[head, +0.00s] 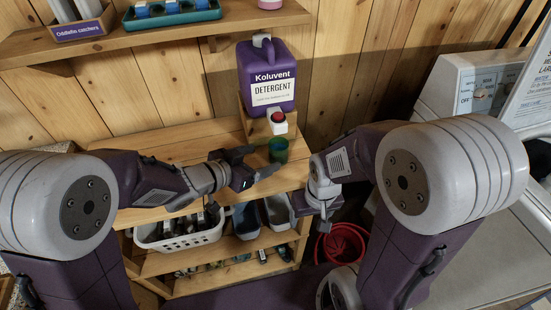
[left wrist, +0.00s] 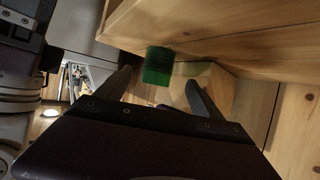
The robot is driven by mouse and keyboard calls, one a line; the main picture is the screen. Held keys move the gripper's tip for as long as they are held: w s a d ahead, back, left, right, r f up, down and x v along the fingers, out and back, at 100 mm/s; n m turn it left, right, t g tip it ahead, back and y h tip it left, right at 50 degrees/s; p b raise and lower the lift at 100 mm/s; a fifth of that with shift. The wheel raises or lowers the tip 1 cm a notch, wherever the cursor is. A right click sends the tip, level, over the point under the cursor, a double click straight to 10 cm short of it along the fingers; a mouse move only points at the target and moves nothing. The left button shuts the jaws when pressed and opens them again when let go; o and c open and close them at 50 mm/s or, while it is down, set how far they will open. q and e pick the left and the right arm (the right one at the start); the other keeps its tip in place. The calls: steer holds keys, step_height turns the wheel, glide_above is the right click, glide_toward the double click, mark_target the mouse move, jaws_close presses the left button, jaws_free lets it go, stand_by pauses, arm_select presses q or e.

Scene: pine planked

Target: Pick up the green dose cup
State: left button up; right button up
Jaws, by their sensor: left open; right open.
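The green dose cup (head: 278,150) stands on the wooden shelf top, below the red-and-white spout of the purple detergent jug (head: 266,82). In the left wrist view the cup (left wrist: 157,66) appears ahead of the fingers, in the gap between them. My left gripper (head: 259,162) is open and empty, just left of the cup and pointing towards it. Its two fingers (left wrist: 158,88) show spread apart in the left wrist view. My right gripper (head: 322,212) is open and hangs to the right of the shelf unit, apart from the cup.
The jug rests on a wooden stand (head: 252,122) behind the cup. Lower shelves hold a white basket (head: 180,238) and grey bins (head: 246,220). A red bucket (head: 342,243) stands at the right. An upper shelf (head: 150,38) holds a box and a green tray.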

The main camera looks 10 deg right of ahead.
mark_target(271, 155)
arm_select(q)
steer(key=x, duration=0.3)
steer(key=shift+w+d+f+b, duration=0.2)
steer(key=shift+d+b, duration=0.05)
steer(key=shift+b, duration=0.1)
steer(key=b+x, duration=0.1)
steer(key=x, duration=0.4)
steer(key=shift+s+d+f, duration=0.15)
steer(key=shift+s, duration=0.05)
steer(key=shift+c, duration=0.4)
steer(key=c, duration=1.3)
steer(key=shift+c, duration=0.3)
